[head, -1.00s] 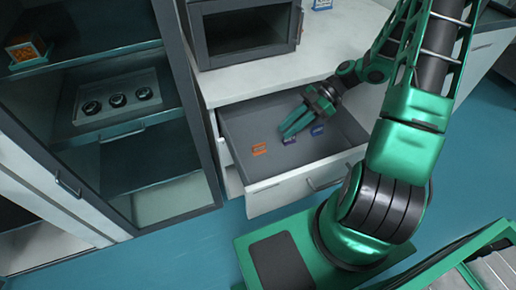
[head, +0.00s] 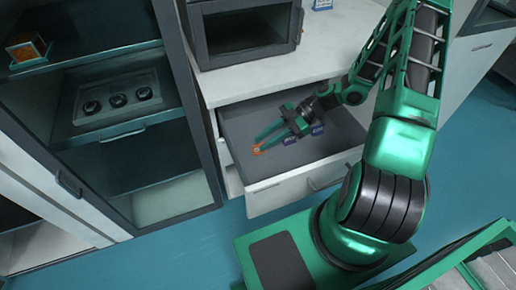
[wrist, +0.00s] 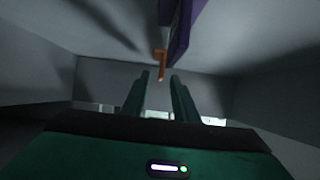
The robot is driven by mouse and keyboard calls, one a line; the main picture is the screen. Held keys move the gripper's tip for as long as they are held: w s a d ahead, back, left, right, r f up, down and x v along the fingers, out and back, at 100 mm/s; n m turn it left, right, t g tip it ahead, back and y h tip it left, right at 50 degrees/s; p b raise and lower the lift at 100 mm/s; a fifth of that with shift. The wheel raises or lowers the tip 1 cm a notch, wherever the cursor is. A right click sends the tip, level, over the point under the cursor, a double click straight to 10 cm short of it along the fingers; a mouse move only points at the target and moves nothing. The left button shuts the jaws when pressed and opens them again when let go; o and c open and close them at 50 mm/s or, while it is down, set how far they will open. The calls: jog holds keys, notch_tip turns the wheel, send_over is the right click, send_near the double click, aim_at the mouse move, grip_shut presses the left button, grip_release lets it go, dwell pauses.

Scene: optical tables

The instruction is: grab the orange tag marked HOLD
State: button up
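The orange tag (head: 257,151) lies in the open drawer, toward its left side; its lettering is too small to read. In the wrist view an orange piece (wrist: 160,64) shows just beyond the fingertips, about in line with the gap between them. My gripper (head: 262,143) is down in the drawer with its fingertips at the orange tag, partly covering it. I cannot tell whether a finger touches the tag.
A purple tag (head: 290,140) lies close beside my fingers; a purple piece (wrist: 181,32) stands near the orange one in the wrist view. A blue tag (head: 317,129) lies farther right. The drawer (head: 305,172) has walls all round. A dark-framed cabinet (head: 190,100) stands left.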

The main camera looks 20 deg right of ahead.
jog(key=shift+x, duration=1.45)
jog(key=shift+c, duration=0.4)
grip_shut()
